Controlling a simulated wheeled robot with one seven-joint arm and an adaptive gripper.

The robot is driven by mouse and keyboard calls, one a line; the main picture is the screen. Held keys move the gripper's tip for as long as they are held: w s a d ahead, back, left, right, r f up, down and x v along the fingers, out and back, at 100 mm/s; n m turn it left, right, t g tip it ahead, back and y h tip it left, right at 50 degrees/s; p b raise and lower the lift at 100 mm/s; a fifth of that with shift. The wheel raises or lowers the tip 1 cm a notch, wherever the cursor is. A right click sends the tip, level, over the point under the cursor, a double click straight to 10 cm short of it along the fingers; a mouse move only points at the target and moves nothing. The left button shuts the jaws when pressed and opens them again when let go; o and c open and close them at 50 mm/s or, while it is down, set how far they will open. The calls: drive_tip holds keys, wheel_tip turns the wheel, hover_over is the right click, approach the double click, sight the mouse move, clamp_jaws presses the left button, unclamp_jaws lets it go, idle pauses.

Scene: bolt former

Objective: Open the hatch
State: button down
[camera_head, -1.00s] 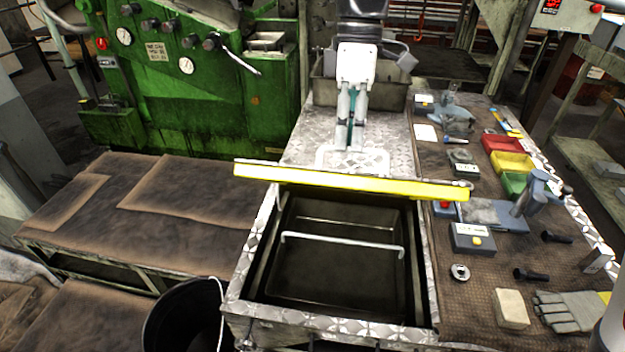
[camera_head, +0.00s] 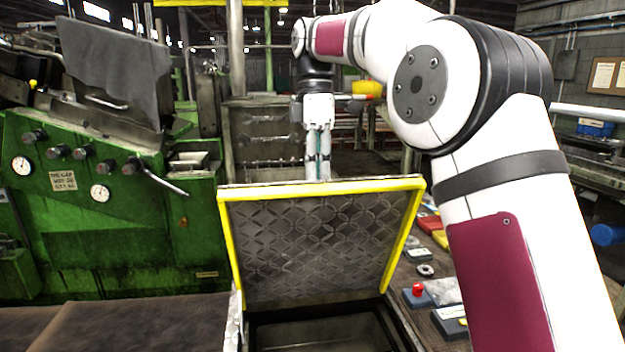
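The hatch lid (camera_head: 318,245) stands raised at a steep tilt over the dark opening (camera_head: 330,333) of its box. Its patterned metal underside faces me, with a yellow rim along the top and sides. My gripper (camera_head: 318,172) points down just behind the middle of the lid's top edge. The lid hides the fingertips and the handle, so I cannot tell whether the gripper touches or holds anything. The visible parts of the fingers look close together.
A green machine (camera_head: 120,215) with knobs and a lever stands at the left. A workbench (camera_head: 440,325) with a red-button box (camera_head: 418,294) and small parts lies at the right. My arm covers much of the right side. A brown mat (camera_head: 140,325) lies at lower left.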

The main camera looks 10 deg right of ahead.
drive_tip(key=shift+w+d+f, duration=0.15)
drive_tip(key=shift+w+f, duration=0.15)
drive_tip(key=shift+f, duration=0.5)
drive_tip(key=shift+w+d+f, duration=0.1)
drive_tip(key=shift+w+f, duration=0.2)
drive_tip(key=shift+f, duration=0.45)
drive_tip(key=c, duration=0.8)
unclamp_jaws()
drive_tip(key=shift+w+f, duration=0.2)
drive_tip(key=shift+w, duration=0.1)
drive_tip(key=shift+r, duration=0.1)
drive_tip(key=shift+s+a, duration=0.1)
drive_tip(key=shift+a, duration=0.05)
drive_tip(key=shift+c, duration=0.6)
